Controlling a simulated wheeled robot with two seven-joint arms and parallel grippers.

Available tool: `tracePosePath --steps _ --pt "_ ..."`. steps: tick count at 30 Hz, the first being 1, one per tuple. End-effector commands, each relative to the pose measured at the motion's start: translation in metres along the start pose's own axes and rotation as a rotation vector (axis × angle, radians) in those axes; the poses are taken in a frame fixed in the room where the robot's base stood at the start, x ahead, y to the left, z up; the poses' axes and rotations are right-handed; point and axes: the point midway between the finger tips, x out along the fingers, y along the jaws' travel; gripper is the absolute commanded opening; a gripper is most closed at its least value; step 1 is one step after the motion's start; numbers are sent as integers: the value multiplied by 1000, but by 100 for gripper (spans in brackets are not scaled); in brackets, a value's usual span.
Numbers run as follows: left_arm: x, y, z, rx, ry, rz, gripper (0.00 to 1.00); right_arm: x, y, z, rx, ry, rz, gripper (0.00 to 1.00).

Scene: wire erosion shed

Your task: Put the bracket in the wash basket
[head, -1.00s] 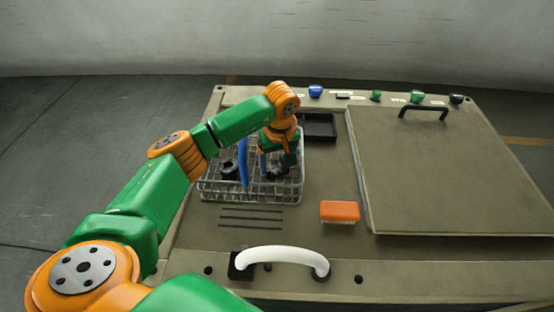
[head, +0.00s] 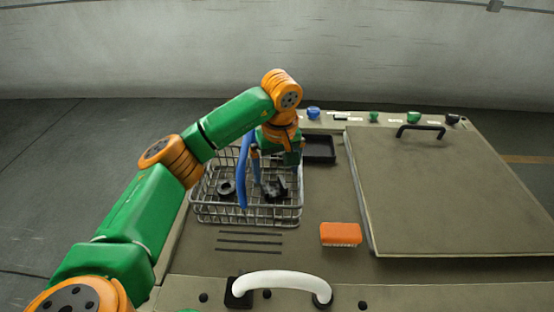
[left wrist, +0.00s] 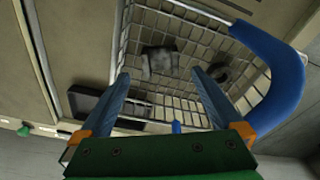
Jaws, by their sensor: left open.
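The wash basket (head: 250,219) is a grey wire basket with a blue arched handle (head: 243,172), at the left of the machine top. A dark angular part, which looks like the bracket (head: 274,191), lies on the basket floor; it also shows in the left wrist view (left wrist: 160,62). My left gripper (head: 276,176) is above it, pointing down. In the left wrist view my left gripper (left wrist: 160,76) has its blue fingers wide apart with nothing held between them. My right gripper is not in view.
A dark round part (head: 226,188) also lies in the basket, left of the handle. A black tray (head: 319,149) sits behind right. An orange brush (head: 340,234), a hinged-looking lid (head: 440,190) and a white front handle (head: 280,279) are nearby.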

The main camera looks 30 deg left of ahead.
Motion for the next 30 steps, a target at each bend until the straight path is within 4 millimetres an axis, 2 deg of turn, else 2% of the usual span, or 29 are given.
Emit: tracePosePath --steps 4,6,9,30 --pt "-30 1 0 0 2 3 100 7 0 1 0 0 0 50" --pt "-43 0 0 1 3 1 100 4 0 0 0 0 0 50" --pt "-53 0 0 1 1 0 100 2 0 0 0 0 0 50" --pt "-57 0 0 0 0 0 100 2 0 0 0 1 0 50"
